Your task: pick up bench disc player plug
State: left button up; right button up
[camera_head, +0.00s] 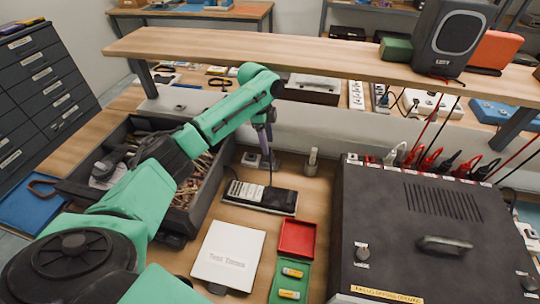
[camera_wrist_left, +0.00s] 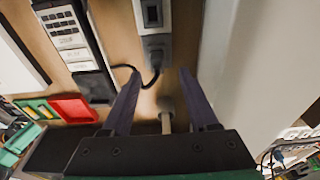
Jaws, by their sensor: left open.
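My left gripper (camera_head: 268,148) points down over the back of the bench; the wrist view shows its two fingers (camera_wrist_left: 159,75) apart with nothing held. A dark plug (camera_wrist_left: 156,48) with a black cord sits at the end of a grey socket block (camera_wrist_left: 150,14), just beyond the fingertips. The socket block (camera_head: 251,158) is beside the gripper in the head view, where the fingers partly hide the plug. The cord runs to a flat black device with pale keys (camera_head: 262,195), also in the wrist view (camera_wrist_left: 70,32). My right gripper is not in view.
A small grey upright piece (camera_head: 312,161) stands right of the gripper. An open crate (camera_head: 215,190) is left, a big black box with red and black plugs (camera_head: 425,225) right. A white box (camera_head: 229,254) and red tray (camera_head: 297,238) lie in front. A wooden shelf (camera_head: 210,42) spans overhead.

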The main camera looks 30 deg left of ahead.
aim_at(270, 158)
pick_arm(q)
jog(key=f, duration=0.2)
jog(key=f+p, duration=0.1)
jog(key=f, duration=0.1)
jog(key=shift+s+d, duration=0.2)
jog(key=shift+d, duration=0.2)
jog(key=shift+f, duration=0.2)
grip_shut()
jog(key=shift+r, duration=0.1)
